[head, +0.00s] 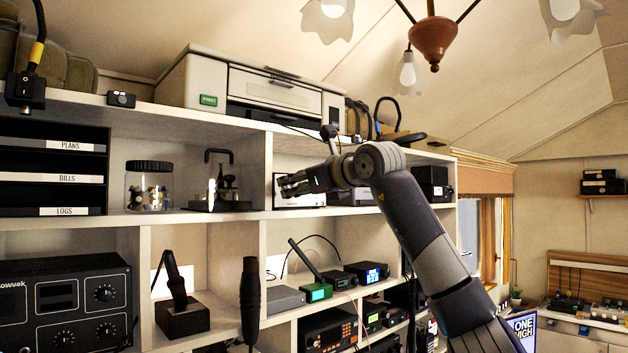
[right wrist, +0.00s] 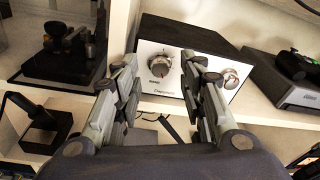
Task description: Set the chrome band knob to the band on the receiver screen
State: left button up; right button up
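A dark box with a pale metal front (right wrist: 185,98) stands in a cubby. Its left chrome knob (right wrist: 161,66) has a label that seems to read BAND. A second chrome knob (right wrist: 231,78) is on the right of the panel. My right gripper (right wrist: 160,62) is open, its fingers apart on either side of the left knob in the picture; I cannot tell whether they touch it. In the head view my right gripper (head: 308,184) hides most of the box. A radio with a lit blue screen (head: 372,274) sits one cubby lower; its text is too small to read. My left gripper is not in view.
A telegraph key (head: 221,190) and a glass jar (head: 149,187) stand in the cubby to the left. A green-screened unit (head: 317,292) is below. A large receiver (head: 65,308) is at lower left. A printer (head: 240,90) sits on top. Cubby dividers flank the box.

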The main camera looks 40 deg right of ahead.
jog(key=s+r, duration=0.1)
jog(key=s, duration=0.9)
jog(key=shift+s, duration=0.4)
